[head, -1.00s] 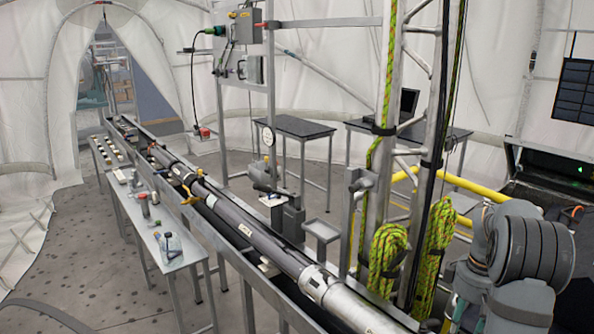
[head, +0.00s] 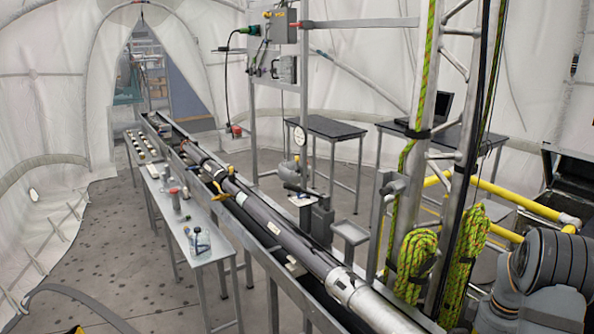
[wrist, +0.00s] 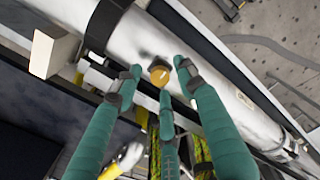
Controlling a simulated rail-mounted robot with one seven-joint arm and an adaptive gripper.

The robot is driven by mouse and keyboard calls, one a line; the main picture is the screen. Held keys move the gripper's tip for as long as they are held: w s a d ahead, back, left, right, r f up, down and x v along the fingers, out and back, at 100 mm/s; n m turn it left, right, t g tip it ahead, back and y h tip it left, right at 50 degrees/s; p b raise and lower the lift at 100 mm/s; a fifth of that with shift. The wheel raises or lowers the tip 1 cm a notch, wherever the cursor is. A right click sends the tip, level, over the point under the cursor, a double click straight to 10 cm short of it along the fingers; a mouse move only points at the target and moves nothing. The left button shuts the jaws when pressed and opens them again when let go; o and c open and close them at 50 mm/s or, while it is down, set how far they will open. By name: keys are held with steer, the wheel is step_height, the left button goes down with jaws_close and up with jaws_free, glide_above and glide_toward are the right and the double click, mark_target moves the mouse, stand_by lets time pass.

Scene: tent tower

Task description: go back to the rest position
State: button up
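I cannot tell how far the tips are from the tube. In the head view only part of my arm shows at the lower right; the gripper is out of that view.
A long tube (head: 268,217) lies in a metal trough. A steel lattice tower with green-yellow rope coils (head: 415,262) stands beside it, close to my arm. Yellow rails (head: 527,205) run behind. A narrow side table (head: 205,243) holds small tools and bottles. Floor at left is clear.

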step_height(320, 180, up, 12)
step_height(320, 180, down, 12)
steer(key=shift+s+a+f, duration=0.1)
steer(key=shift+f, duration=0.1)
steer(key=shift+r+m, duration=0.15)
steer(key=shift+m, duration=0.45)
steer(key=m, duration=0.3)
steer(key=shift+m, duration=0.4)
steer(key=m, duration=0.3)
steer(key=shift+r+m, duration=0.1)
steer(key=shift+m, duration=0.3)
steer(key=m+p, duration=0.1)
steer(key=m, duration=0.3)
steer(key=shift+m, duration=0.4)
steer(key=m+p, duration=0.2)
steer(key=m, duration=0.2)
steer(key=shift+r, duration=0.8)
